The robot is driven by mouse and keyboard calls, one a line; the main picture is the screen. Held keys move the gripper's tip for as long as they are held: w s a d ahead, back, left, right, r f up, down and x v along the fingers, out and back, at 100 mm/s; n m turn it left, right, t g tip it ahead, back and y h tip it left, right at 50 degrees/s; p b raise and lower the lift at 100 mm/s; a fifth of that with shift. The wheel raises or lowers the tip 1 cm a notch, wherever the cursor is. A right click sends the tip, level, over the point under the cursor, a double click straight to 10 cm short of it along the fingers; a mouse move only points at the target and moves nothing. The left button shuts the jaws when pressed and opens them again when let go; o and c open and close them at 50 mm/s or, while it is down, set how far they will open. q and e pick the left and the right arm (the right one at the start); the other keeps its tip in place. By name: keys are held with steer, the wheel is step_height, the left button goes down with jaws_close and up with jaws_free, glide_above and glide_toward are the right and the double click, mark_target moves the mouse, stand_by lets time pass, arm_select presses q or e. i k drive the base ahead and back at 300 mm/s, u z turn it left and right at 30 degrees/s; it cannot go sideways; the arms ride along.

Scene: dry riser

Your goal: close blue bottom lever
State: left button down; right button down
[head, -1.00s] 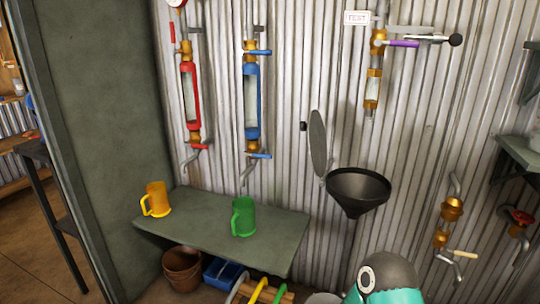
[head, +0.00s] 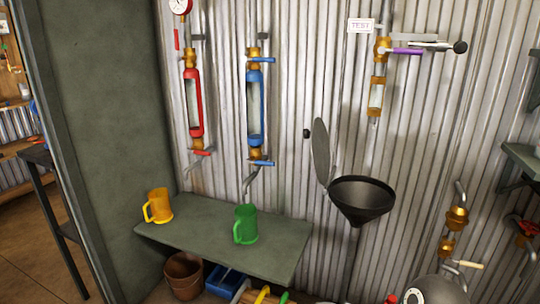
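The blue bottom lever (head: 262,163) is on the brass valve under the blue sight tube (head: 255,108) on the corrugated wall. It sticks out to the right, roughly level, across the line of the pipe. A blue top lever (head: 261,60) sits above the tube, also pointing right. A bent spout (head: 249,183) hangs below the bottom valve, above the shelf. A rounded grey part of my own body shows at the bottom right. Neither of my grippers is in the picture.
A green mug (head: 245,225) and a yellow mug (head: 158,206) stand on the green shelf (head: 210,237) below the tubes. A red tube (head: 194,103) is to the left. A black funnel (head: 361,198) with a raised lid is to the right. Space before the blue lever looks clear.

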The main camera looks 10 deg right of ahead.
mark_target(265, 163)
steer(key=i, duration=0.9)
